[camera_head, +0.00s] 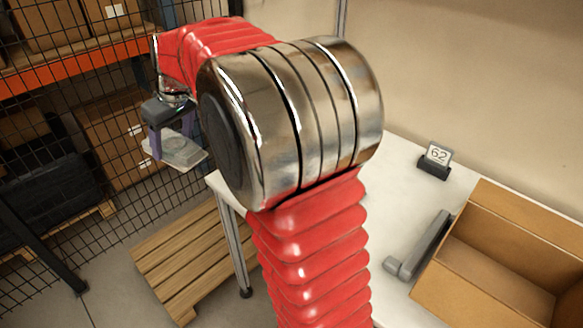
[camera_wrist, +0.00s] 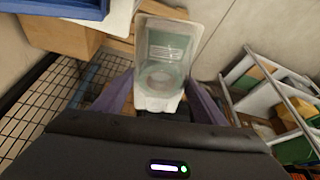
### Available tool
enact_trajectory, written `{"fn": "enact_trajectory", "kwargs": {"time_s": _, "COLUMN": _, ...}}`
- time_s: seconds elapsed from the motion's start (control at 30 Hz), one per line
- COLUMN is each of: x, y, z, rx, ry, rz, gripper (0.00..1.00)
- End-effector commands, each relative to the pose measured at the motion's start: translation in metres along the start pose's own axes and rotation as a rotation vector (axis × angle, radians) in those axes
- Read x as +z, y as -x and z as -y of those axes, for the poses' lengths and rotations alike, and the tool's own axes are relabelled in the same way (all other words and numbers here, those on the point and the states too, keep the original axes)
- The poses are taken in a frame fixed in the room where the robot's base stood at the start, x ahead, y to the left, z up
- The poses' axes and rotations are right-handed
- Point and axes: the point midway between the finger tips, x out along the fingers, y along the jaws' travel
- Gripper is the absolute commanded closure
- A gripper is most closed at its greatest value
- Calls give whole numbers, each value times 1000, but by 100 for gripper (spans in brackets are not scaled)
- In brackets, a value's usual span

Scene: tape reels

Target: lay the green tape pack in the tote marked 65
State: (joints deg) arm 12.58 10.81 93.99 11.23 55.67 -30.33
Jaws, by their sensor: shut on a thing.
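My gripper (camera_head: 168,132) is at the left of the head view, out past the table's left edge and above floor level. It is shut on a clear tape pack (camera_head: 180,150), which sticks out from the purple fingers. In the wrist view, the pack (camera_wrist: 165,55) lies between the fingers (camera_wrist: 160,95). It looks pale green with a whitish rim and a round reel shape inside. No tote marked 65 can be read in either view. A sign (camera_head: 438,153) on the table reads 62.
An open cardboard box (camera_head: 475,290) and a grey handled thing (camera_head: 425,245) are on the white table (camera_head: 400,160). A wooden pallet (camera_head: 190,250) lies on the floor. Wire mesh (camera_head: 95,130) stands at left. The wrist view shows a blue tray edge (camera_wrist: 60,8) and a cluttered rack (camera_wrist: 275,95).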

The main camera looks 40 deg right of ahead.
Motion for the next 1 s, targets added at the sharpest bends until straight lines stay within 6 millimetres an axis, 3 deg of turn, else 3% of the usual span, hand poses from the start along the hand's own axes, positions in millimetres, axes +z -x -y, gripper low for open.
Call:
{"fn": "enact_trajectory", "kwargs": {"time_s": 0.03, "x": 10, "y": 10, "z": -18, "rx": 7, "ry": -18, "rz": -1, "gripper": 62}}
{"fn": "enact_trajectory", "kwargs": {"time_s": 0.2, "x": 42, "y": 41, "z": -64, "rx": 23, "ry": -57, "rz": 2, "gripper": 62}}
{"fn": "enact_trajectory", "kwargs": {"time_s": 0.5, "x": 106, "y": 98, "z": -129, "rx": 47, "ry": -120, "rz": 0, "gripper": 62}}
{"fn": "enact_trajectory", "kwargs": {"time_s": 0.8, "x": 171, "y": 152, "z": -170, "rx": 69, "ry": -172, "rz": -7, "gripper": 62}}
{"fn": "enact_trajectory", "kwargs": {"time_s": 1.0, "x": 190, "y": 167, "z": -178, "rx": 74, "ry": -184, "rz": -9, "gripper": 62}}
